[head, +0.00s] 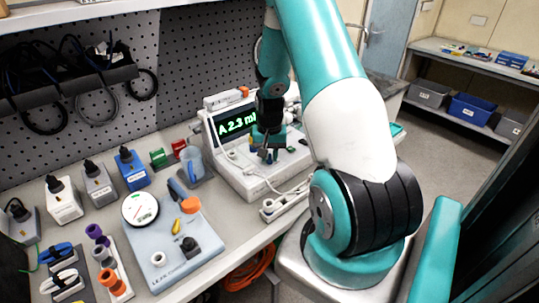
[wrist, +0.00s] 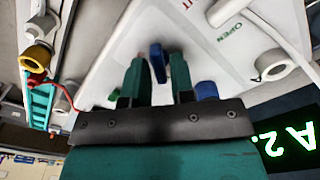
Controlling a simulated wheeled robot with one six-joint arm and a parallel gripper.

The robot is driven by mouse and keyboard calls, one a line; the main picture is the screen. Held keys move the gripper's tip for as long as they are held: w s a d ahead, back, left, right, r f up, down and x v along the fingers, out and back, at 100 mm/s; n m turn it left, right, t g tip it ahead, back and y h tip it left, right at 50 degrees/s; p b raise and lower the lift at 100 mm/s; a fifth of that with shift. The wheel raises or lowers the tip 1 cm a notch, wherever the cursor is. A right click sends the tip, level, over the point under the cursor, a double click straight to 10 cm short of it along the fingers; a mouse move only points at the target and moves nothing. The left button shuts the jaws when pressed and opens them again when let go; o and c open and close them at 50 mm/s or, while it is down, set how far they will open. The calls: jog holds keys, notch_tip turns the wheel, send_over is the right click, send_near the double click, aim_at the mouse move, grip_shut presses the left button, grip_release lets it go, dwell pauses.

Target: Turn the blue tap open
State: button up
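The blue tap (wrist: 157,62) shows in the wrist view as a narrow upright blue lever on a pale panel. My gripper (wrist: 158,60) has its two teal fingers apart, one on each side of the lever, with a gap visible on both sides. In the head view my gripper (head: 270,152) points down over the front of the white pump (head: 250,184), whose display reads "A 2.3 m…". The tap is not clearly seen there because my gripper covers that area. Green "OPEN" lettering (wrist: 229,33) is on the panel to the right of the tap.
A blue knob (wrist: 206,90) and a green piece (wrist: 113,94) sit close to my fingers. A white tube (wrist: 275,35) runs over the panel's right side.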

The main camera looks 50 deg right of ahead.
aim_at(270, 157)
jog(key=shift+o, duration=0.9)
notch_tip(270, 157, up, 17)
jog(key=b, duration=0.2)
jog(key=shift+r+b, duration=0.2)
jog(key=shift+b, duration=0.2)
